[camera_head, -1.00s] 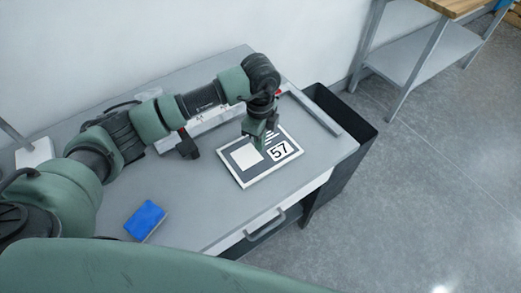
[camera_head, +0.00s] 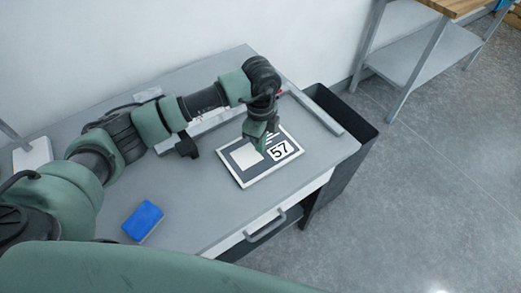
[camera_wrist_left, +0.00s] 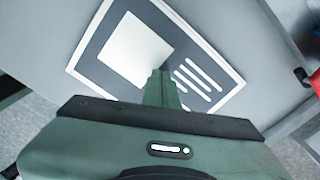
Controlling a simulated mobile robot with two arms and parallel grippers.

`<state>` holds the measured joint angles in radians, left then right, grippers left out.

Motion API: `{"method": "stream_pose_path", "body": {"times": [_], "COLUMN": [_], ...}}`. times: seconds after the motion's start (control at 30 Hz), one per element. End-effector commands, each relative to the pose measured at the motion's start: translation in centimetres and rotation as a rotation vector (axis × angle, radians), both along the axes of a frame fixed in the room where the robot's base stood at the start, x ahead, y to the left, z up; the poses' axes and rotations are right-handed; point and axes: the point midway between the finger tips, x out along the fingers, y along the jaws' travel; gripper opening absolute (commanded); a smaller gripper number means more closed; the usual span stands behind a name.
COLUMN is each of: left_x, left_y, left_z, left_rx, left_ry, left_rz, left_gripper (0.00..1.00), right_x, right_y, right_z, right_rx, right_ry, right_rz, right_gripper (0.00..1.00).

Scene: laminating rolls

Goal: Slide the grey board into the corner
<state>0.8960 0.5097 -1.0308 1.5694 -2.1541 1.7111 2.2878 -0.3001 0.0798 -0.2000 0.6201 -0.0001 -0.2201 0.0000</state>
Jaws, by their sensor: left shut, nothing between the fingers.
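The grey board (camera_head: 254,172) lies flat on the grey table, with a white border, a white square, white lines and a "57" label. It also shows in the wrist view (camera_wrist_left: 135,50). My left gripper (camera_head: 261,149) is shut and empty, pointing down over the board's middle. In the wrist view its fingertips (camera_wrist_left: 160,82) overlap the board between the square and the lines; I cannot tell whether they press on it. A raised grey strip (camera_head: 316,112) along the table's right side meets the back strip (camera_head: 210,121) in a corner, partly hidden by my arm. The board is apart from the right strip.
A blue block (camera_head: 143,221) lies at the table's front left. A dark bin (camera_head: 342,130) stands against the right side. A drawer handle (camera_head: 266,225) sticks out in front. A shelf unit (camera_head: 415,60) stands further right.

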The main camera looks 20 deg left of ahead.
Motion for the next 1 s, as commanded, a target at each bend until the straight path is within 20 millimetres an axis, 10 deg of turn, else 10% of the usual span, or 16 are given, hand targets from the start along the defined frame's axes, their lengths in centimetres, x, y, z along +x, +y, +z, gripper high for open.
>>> {"method": "stream_pose_path", "body": {"times": [1.0], "left_x": [3.6], "left_y": [-0.3], "left_z": [-0.5], "left_rx": [0.001], "left_ry": [0.000], "left_rz": [0.001], "left_gripper": [0.00], "right_x": [0.0], "right_y": [0.0], "right_z": [-2.2], "right_rx": [0.000], "right_ry": [0.000], "right_rz": [0.000], "right_gripper": [0.00]}}
